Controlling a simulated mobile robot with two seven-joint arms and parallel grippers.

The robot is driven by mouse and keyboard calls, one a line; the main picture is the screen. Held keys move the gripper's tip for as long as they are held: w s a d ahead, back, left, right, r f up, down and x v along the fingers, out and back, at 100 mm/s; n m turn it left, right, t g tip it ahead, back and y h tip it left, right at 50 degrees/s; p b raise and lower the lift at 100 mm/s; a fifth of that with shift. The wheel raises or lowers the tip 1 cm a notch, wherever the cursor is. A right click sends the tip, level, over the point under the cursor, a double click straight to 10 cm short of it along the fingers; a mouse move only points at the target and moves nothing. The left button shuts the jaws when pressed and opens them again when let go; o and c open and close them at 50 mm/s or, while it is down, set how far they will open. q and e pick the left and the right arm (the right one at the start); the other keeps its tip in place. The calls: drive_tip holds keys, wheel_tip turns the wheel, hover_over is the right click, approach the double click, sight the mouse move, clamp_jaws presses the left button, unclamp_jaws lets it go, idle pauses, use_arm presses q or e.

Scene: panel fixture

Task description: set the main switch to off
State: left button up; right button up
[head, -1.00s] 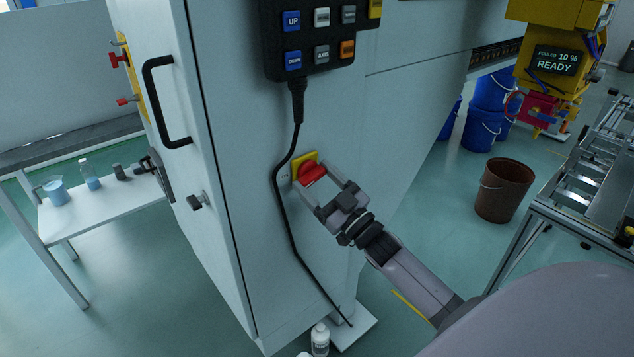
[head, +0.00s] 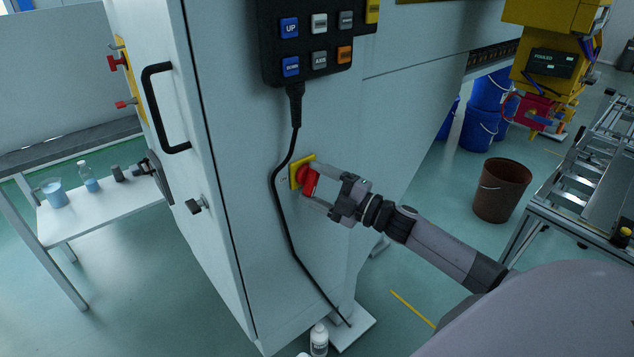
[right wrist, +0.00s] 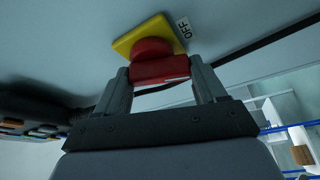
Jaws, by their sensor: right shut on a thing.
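The main switch (head: 308,181) is a red rotary handle on a yellow plate (head: 295,176), on the side of the pale cabinet. My right gripper (head: 314,184) is shut on the red handle, with one finger on each side of it. In the right wrist view the red handle (right wrist: 160,68) sits between the two fingers, in front of the yellow plate (right wrist: 128,40). An OFF label (right wrist: 184,27) shows beside the plate there. The display (head: 553,63) on the yellow machine is dark with faint text. My left gripper is not in view.
A black pendant (head: 312,75) with several buttons hangs above the switch. Its cable (head: 275,190) runs down just left of the plate. A cabinet handle (head: 150,105) sticks out at left. A brown bucket (head: 502,190) and a rail table (head: 560,215) stand at right.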

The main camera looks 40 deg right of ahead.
drive_tip(key=shift+n+g+p, duration=0.7)
drive_tip(key=shift+n+g, duration=0.1)
drive_tip(key=shift+n, duration=1.3)
drive_tip(key=o, duration=1)
drive_tip(key=shift+o, duration=0.2)
drive_tip(key=shift+s+d+f, duration=0.1)
drive_tip(key=shift+s+d, duration=0.25)
drive_tip(key=shift+s, duration=0.2)
drive_tip(key=shift+b+v, duration=0.5)
drive_tip(key=shift+v, duration=2.45)
drive_tip(key=shift+a, duration=0.15)
